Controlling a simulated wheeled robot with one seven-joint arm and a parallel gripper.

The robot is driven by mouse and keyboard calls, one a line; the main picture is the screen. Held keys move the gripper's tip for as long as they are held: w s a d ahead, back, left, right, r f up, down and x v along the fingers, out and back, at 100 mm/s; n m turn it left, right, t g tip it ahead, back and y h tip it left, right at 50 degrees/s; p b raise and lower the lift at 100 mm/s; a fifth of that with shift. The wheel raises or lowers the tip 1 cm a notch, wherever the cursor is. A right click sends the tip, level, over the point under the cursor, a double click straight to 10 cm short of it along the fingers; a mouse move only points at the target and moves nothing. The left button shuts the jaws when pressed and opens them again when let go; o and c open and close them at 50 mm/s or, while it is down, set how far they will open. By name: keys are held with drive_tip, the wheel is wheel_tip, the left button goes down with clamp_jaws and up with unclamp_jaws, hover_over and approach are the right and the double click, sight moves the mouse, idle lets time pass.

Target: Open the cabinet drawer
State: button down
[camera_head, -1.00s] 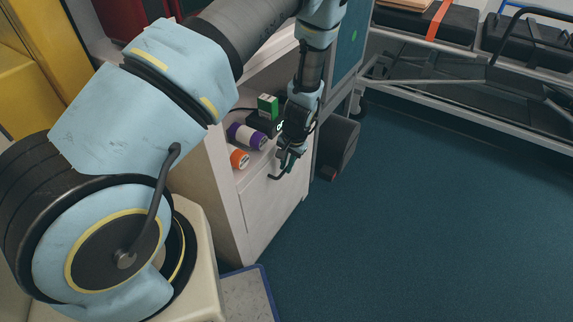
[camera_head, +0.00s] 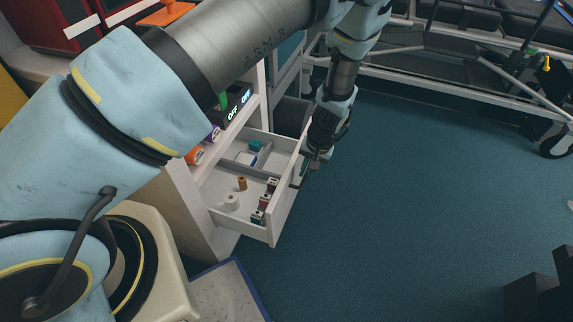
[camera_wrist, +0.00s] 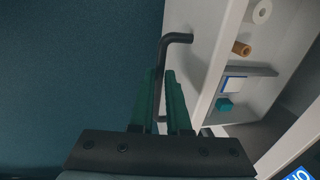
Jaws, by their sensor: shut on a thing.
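The white cabinet drawer (camera_head: 284,209) is pulled out of the cabinet (camera_head: 199,214) in the head view, its inside showing. In the wrist view the drawer front (camera_wrist: 207,50) runs down the middle, with a dark bar handle (camera_wrist: 176,38) on it. My gripper (camera_wrist: 163,100) has its green fingers on either side of the handle, shut on it. In the head view my gripper (camera_head: 310,170) is at the drawer front's outer side; its fingertips are small and dark there.
The drawer holds a white roll (camera_head: 231,202), a brown roll (camera_head: 242,183), a teal item (camera_head: 255,146) and small boxes. Bottles (camera_head: 195,156) stand on the shelf above. A wheeled stretcher (camera_head: 450,75) is at the back right. Blue floor (camera_head: 400,220) right of the drawer is clear.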

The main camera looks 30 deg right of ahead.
drive_tip(key=shift+s+d, duration=1.15)
drive_tip(key=shift+s, duration=0.25)
drive_tip(key=c, duration=0.9)
unclamp_jaws()
drive_tip(key=r, duration=0.3)
drive_tip(key=s+d+r, duration=0.1)
drive_tip(key=r, duration=0.6)
drive_tip(key=shift+s+d+r, duration=0.15)
drive_tip(key=shift+s+r, duration=0.1)
drive_tip(key=shift+r, duration=0.05)
drive_tip(key=shift+s, duration=0.15)
